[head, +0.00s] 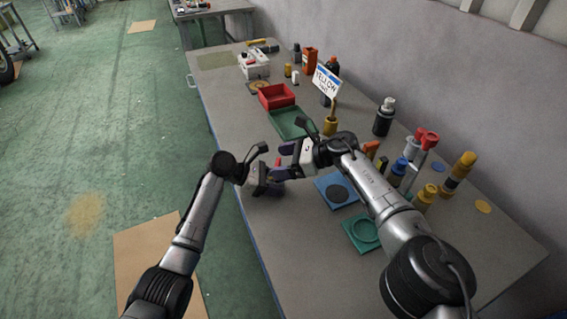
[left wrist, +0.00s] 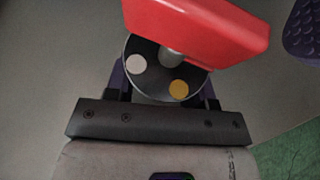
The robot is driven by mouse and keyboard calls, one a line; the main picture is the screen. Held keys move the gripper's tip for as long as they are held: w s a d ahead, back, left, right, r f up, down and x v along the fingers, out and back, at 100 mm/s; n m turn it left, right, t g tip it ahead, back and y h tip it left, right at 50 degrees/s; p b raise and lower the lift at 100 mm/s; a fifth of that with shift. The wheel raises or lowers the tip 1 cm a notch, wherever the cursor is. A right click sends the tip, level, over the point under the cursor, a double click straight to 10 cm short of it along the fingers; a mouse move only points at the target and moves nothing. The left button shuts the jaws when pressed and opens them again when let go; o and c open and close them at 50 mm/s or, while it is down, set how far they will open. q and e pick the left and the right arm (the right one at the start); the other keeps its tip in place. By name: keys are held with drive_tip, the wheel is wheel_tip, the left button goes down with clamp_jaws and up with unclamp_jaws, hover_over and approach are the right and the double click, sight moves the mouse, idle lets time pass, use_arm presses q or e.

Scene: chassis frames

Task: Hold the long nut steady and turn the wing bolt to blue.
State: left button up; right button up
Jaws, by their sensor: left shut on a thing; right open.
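The wing bolt's red wing (left wrist: 200,28) lies across the top of the left wrist view, on a short grey shaft. Under it is a round grey disc (left wrist: 155,82) with a white dot (left wrist: 136,64) and a yellow dot (left wrist: 179,89); no blue mark shows, and the wing covers its far part. My left gripper (left wrist: 164,92) is shut on the long nut, which the disc mostly hides. In the head view the red wing (head: 278,162) stands above my left gripper (head: 270,182). My right gripper (head: 284,167) is open beside the wing; a purple finger shows at the wrist view's upper right, apart from it.
A red tray (head: 276,96), a green tray (head: 290,123), a blue plate (head: 325,184) and a green plate (head: 354,240) lie on the table (head: 300,265). Several bottles stand at right. The near table is clear.

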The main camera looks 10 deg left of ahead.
wheel_tip(320, 180, up, 9)
idle(0.5)
